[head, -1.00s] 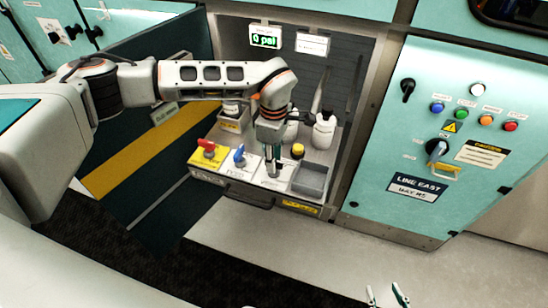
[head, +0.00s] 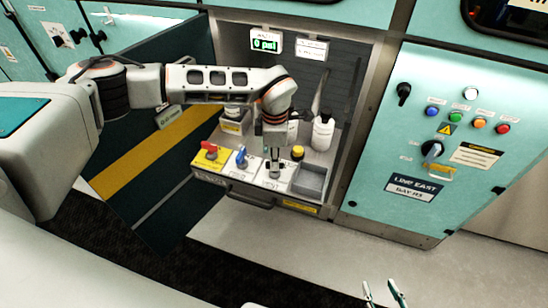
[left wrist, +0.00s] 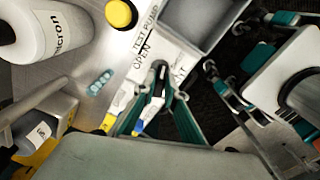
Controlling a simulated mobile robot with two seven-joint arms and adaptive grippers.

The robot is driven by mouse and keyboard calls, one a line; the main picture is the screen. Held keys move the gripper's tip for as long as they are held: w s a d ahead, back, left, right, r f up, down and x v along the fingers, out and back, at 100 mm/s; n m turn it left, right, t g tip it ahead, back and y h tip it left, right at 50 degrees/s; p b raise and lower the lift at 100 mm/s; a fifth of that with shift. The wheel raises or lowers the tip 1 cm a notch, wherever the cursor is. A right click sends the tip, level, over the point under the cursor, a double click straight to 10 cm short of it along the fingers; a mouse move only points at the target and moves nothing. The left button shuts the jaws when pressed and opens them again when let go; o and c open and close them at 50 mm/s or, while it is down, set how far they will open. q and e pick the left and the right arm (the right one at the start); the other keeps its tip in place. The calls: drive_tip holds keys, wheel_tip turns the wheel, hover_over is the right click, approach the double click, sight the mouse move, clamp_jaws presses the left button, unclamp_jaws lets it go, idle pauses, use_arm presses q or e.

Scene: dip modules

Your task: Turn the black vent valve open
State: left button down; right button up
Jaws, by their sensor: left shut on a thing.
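The black vent valve (left wrist: 160,72) sits on a white plate in the row of valves, and my gripper hides most of it. In the head view my left gripper (head: 274,174) points down over this plate. In the left wrist view its teal fingers (left wrist: 158,98) are shut on the black handle. The word OPEN is on the plate beside the handle. The handle's exact angle is hard to tell. My right gripper (head: 384,293) shows only its fingertips at the bottom edge, apart and empty.
A red valve (head: 209,150) and a blue valve (head: 241,157) stand left of the gripper. A yellow knob (head: 297,152), a grey tray (head: 310,180) and a white bottle (head: 322,134) are close on the right. A gauge (head: 265,42) above reads 0 psi.

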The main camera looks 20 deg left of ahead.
use_arm(q)
drive_tip(key=shift+r+n+p, duration=0.2)
drive_tip(key=shift+n+p, duration=0.25)
drive_tip(key=shift+n, duration=0.55)
drive_tip(key=n+p, duration=0.2)
drive_tip(key=n, duration=0.2)
drive_tip(key=shift+f, duration=0.1)
drive_tip(key=shift+n+p, duration=0.4)
drive_tip(key=shift+n, duration=0.8)
drive_tip(key=shift+n+p, duration=0.4)
drive_tip(key=shift+n, duration=0.8)
drive_tip(key=shift+n+p, duration=0.35)
drive_tip(key=shift+n, duration=1.05)
use_arm(e)
wheel_tip(320, 180, up, 6)
drive_tip(key=shift+w+r, duration=0.2)
drive_tip(key=shift+w, duration=0.2)
use_arm(q)
drive_tip(key=shift+n, duration=0.3)
use_arm(e)
drive_tip(key=shift+w+r, duration=0.1)
drive_tip(key=shift+r, duration=0.15)
use_arm(q)
drive_tip(key=c, duration=2.1)
unclamp_jaws()
drive_tip(key=shift+f, duration=0.1)
